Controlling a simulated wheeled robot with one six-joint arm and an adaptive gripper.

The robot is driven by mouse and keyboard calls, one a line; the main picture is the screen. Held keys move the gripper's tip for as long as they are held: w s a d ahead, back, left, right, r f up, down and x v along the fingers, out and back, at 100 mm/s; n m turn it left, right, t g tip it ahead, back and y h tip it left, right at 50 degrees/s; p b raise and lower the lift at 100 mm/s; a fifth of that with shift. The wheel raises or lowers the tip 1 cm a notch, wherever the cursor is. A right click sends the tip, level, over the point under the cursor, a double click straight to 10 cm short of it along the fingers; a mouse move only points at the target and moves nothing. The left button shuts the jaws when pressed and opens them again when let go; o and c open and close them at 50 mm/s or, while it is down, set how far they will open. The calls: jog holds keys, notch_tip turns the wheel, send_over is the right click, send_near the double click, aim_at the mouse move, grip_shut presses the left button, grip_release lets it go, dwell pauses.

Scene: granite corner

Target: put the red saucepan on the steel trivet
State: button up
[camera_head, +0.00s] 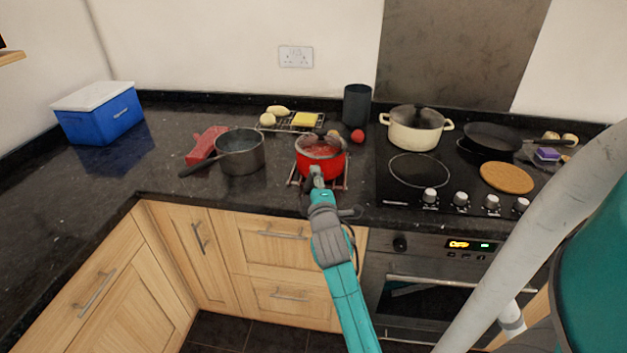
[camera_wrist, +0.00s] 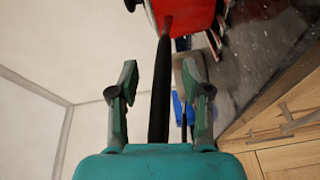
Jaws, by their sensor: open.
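The red saucepan (camera_head: 321,160) stands upright on the steel trivet (camera_head: 294,183), whose bars show below it on both sides at the counter's front. Its base contact is partly hidden by my arm. My gripper (camera_head: 317,178) is in front of the pan. In the wrist view, my gripper (camera_wrist: 160,80) is open, one finger on each side of the pan's dark handle (camera_wrist: 161,92), with gaps visible on both sides. The red saucepan (camera_wrist: 185,15) is at the top there, beside the bars of the trivet (camera_wrist: 214,42).
A grey saucepan (camera_head: 240,153) and a red item (camera_head: 205,144) are to the left. A wire rack (camera_head: 290,125) with food, a red ball (camera_head: 358,136) and a dark canister (camera_head: 357,105) are behind. The hob (camera_head: 392,200) with a cream pot (camera_head: 414,132) is right. The far-left counter is clear before a blue cooler (camera_head: 100,118).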

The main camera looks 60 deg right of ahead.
jog(key=v, duration=1.2)
jog(key=s+a+f+m+t+y, duration=0.1)
jog(key=s+a+f+t+y, duration=0.2)
jog(key=a+f, duration=0.45)
jog(key=s+a+f+y, duration=0.3)
jog(key=a+f+y, duration=0.1)
jog(key=a, duration=0.7)
jog(key=s+a+m+y, duration=0.2)
jog(key=s+a, duration=0.3)
jog(key=s, duration=0.4)
jog(key=s+a+m+y, duration=0.3)
jog(key=s+a, duration=0.3)
jog(key=s, duration=0.2)
jog(key=shift+s+f+y, duration=0.4)
jog(key=shift+f+y, duration=0.1)
jog(key=shift+y, duration=0.2)
jog(key=shift+a, duration=0.1)
